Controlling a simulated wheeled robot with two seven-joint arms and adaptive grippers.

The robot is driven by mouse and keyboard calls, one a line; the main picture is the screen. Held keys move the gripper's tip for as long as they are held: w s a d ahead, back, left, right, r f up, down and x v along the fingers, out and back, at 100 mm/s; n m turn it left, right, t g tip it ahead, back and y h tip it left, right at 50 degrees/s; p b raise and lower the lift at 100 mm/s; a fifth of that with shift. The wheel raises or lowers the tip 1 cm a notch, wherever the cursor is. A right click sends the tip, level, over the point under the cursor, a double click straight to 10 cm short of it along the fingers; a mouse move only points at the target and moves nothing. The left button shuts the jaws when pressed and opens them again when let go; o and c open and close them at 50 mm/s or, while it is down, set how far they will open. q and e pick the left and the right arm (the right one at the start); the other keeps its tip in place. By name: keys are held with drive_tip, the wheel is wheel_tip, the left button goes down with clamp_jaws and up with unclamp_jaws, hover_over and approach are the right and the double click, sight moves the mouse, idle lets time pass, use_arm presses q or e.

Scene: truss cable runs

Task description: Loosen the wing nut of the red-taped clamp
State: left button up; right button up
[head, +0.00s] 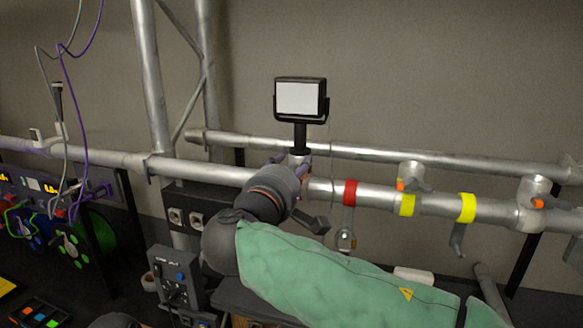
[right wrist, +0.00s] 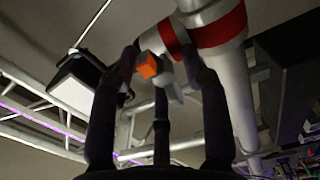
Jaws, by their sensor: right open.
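The red tape (head: 350,192) is wrapped around the front truss tube, right of the floodlight's stand. In the right wrist view the red tape (right wrist: 220,28) is at the top, and a second red band (right wrist: 168,36) shows on the clamp beside it. The orange-ended wing nut (right wrist: 148,66) shows between my right gripper's fingers. My right gripper (head: 306,190) is open at the tube, just left of the tape; its dark fingers (right wrist: 160,85) stand around the nut. I cannot tell whether they touch it. In the head view my wrist hides the nut. My left gripper is not in view.
The floodlight (head: 300,98) stands just above my right gripper. Yellow-taped clamps (head: 408,204) are farther right on the tube. Purple cable (head: 72,100) hangs at the left, over the control panels. A grey socket box (head: 174,278) is below left of my wrist.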

clamp_jaws()
